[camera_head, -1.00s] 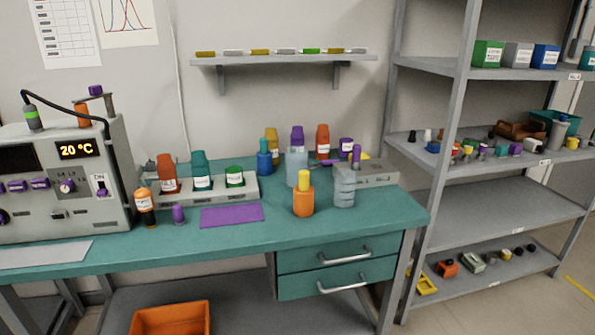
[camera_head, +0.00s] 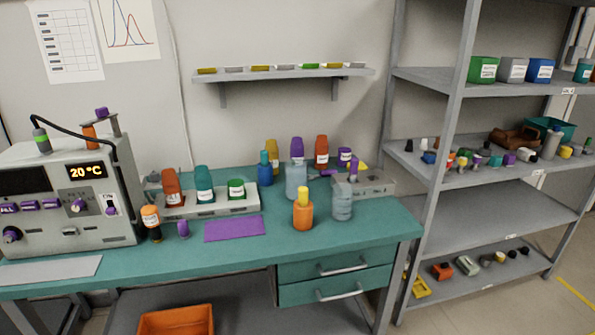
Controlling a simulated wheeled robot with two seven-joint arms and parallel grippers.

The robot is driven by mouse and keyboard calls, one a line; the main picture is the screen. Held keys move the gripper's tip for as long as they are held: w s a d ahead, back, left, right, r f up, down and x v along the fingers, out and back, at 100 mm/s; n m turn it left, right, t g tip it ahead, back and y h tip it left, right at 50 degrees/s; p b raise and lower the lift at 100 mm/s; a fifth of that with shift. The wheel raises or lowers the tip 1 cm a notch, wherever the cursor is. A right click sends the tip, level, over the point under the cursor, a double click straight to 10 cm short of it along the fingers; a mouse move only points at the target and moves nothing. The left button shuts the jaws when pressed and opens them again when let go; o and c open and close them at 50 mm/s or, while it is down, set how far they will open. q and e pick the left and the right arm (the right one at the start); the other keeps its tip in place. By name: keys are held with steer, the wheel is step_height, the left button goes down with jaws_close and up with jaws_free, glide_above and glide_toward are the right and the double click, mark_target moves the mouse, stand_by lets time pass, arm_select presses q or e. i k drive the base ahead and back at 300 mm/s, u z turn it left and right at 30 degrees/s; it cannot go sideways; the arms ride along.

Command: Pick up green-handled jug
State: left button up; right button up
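No jug with a clearly green handle can be made out. Two clear, pale vessels stand upright on the teal bench: a taller clear vessel (camera_head: 296,181) behind the orange bottle, and a ribbed clear bottle (camera_head: 342,205) to its right. Neither shows a green handle at this size. A green-topped white container (camera_head: 236,188) and a teal bottle (camera_head: 204,185) stand in the grey rack at the left. Neither of my grippers shows in the head view.
An orange bottle with a yellow cap (camera_head: 303,215) stands near the bench front. A purple mat (camera_head: 235,229) lies to its left. A grey instrument (camera_head: 70,232) fills the bench's left end. A grey shelf rack (camera_head: 497,212) stands at the right.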

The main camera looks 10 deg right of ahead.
mark_target(296, 170)
steer(key=z, duration=1.8)
steer(key=i, duration=1.5)
steer(key=u, duration=1.5)
